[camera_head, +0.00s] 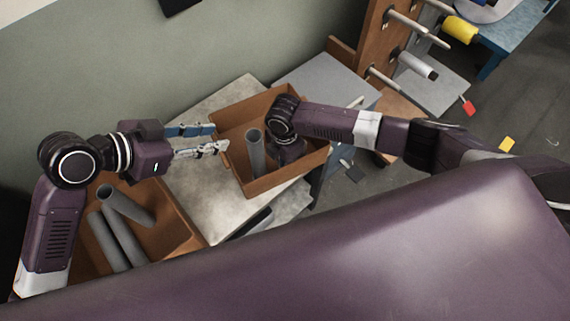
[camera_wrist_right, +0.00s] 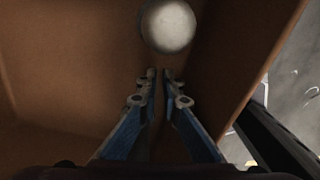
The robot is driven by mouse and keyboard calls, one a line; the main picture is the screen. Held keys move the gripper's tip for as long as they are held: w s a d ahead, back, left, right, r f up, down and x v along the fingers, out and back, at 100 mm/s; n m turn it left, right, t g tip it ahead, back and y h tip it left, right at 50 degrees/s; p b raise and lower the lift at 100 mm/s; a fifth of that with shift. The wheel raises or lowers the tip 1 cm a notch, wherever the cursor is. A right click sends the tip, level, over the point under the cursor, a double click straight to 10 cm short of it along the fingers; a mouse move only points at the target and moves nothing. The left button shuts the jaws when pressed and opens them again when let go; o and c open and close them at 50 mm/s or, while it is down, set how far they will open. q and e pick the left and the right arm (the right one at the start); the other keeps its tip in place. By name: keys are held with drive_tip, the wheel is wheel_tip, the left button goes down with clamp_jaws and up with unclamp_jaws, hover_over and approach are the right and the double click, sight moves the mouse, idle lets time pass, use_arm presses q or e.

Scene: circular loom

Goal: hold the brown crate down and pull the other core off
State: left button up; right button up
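The brown crate (camera_head: 262,187) stands on the light table top. A grey core (camera_head: 255,150) stands upright inside it. My left gripper (camera_head: 220,138) is open and empty beside the crate's left rim; I cannot tell whether it touches. My right arm reaches over the crate, and its wrist hides the right gripper in the head view. In the right wrist view, the right gripper (camera_wrist_right: 160,73) points into the crate (camera_wrist_right: 70,60) with its fingertips almost together and nothing seen between them. A round pale grey core end (camera_wrist_right: 167,25) lies just beyond the fingertips.
Another brown crate (camera_head: 178,238) at the left holds grey cores (camera_head: 126,204), partly behind my left arm. The pale table top (camera_head: 203,187) between the crates is bare. A wooden rack with spools (camera_head: 417,64) stands at the upper right.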

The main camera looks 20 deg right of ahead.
clamp_jaws()
drive_tip(key=shift+o, duration=2.3)
unclamp_jaws()
wheel_tip(320, 180, up, 12)
drive_tip(key=shift+w, duration=0.1)
